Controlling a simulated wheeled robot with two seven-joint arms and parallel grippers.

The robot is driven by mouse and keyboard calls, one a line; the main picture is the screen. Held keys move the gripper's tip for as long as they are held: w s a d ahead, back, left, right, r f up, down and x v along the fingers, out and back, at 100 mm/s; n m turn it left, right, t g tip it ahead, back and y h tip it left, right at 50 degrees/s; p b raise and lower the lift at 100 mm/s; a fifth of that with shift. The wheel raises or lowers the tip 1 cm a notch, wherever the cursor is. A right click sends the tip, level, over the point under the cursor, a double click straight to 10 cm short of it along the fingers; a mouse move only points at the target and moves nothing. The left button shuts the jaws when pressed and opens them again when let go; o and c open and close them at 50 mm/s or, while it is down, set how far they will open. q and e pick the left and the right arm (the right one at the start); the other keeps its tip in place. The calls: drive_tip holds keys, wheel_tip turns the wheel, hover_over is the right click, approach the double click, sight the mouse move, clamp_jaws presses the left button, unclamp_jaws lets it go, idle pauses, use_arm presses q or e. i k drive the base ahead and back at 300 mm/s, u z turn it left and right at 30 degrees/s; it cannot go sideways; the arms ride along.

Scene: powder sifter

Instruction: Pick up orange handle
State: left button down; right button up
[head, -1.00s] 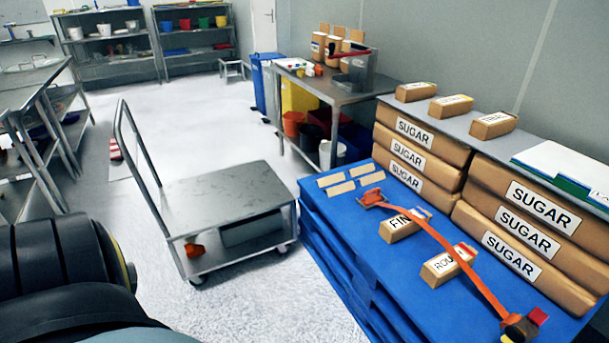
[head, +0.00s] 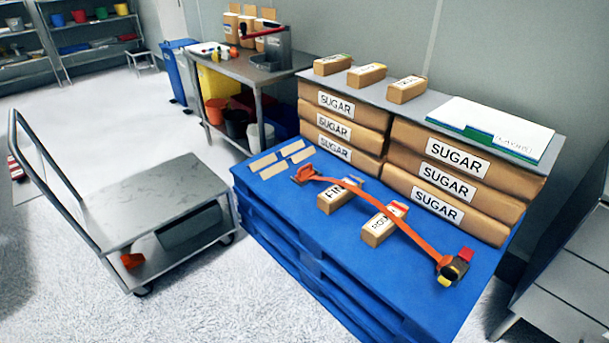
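A long orange strap (head: 400,222) lies diagonally across the blue pallet stack (head: 268,212). Its far end has an orange-brown fitting (head: 304,174). Its near end has a black ratchet piece (head: 458,266) with yellow and red parts. The strap passes over two small brown packets, one at the back (head: 336,201) and one nearer (head: 379,228). A metal sifter-like device (head: 272,48) with a red-orange bar stands on the far table. Neither of my grippers shows.
A grey trolley (head: 150,198) stands left of the pallets. Sugar sacks (head: 459,192) are stacked behind the strap under a grey board with several small packets. A steel table (head: 232,68) with bins below is at the back. Open floor lies at the front left.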

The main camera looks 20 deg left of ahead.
sight(302, 176)
drive_tip(key=u, duration=0.5)
drive_tip(key=k, duration=0.6)
drive_tip(key=u, duration=1)
drive_tip(key=i, duration=2)
drive_tip(key=z, duration=0.9)
